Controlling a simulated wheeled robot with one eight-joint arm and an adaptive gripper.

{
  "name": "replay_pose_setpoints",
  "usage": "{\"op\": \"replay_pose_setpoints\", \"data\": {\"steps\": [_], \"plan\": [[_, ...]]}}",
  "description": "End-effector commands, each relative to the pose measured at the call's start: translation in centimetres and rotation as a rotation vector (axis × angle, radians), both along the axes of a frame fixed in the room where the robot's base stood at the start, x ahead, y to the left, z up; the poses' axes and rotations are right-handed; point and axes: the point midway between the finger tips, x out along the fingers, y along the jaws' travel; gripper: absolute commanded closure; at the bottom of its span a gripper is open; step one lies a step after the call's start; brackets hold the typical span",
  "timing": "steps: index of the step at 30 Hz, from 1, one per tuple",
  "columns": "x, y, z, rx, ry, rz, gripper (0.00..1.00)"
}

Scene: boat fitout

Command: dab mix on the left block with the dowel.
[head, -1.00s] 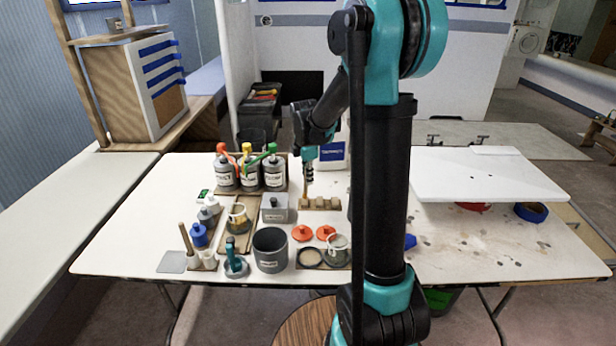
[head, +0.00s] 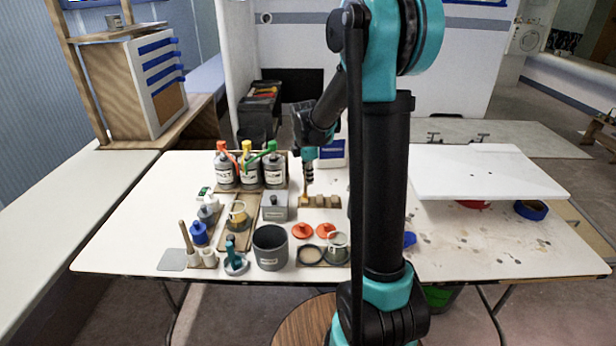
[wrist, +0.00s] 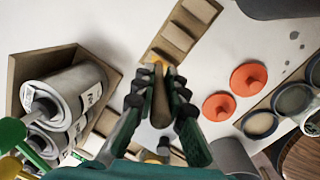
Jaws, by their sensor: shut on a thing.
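My gripper (wrist: 158,103) is shut on the wooden dowel (wrist: 160,112), which points down toward the row of blocks. In the head view my gripper (head: 309,170) is above the left end of that row, with the dowel (head: 308,188) below it. The tan wooden blocks (head: 325,202) stand in a row on the table; in the wrist view the row (wrist: 183,32) runs up and right. The dowel's orange-yellow tip (wrist: 157,65) is at the left block, which it partly hides. I cannot tell whether the tip touches it.
Three labelled cans (head: 248,170) with coloured pump tops stand in a holder left of the gripper.

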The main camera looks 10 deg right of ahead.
Motion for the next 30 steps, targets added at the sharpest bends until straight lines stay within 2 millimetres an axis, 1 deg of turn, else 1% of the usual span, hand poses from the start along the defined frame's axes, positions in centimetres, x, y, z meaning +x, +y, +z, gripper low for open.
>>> {"op": "replay_pose_setpoints", "data": {"steps": [11,30], "plan": [[0.0,0.0,0.3,0.000,0.000,0.000,1.00],[0.0,0.0,4.8,0.000,0.000,0.000,1.00]]}}
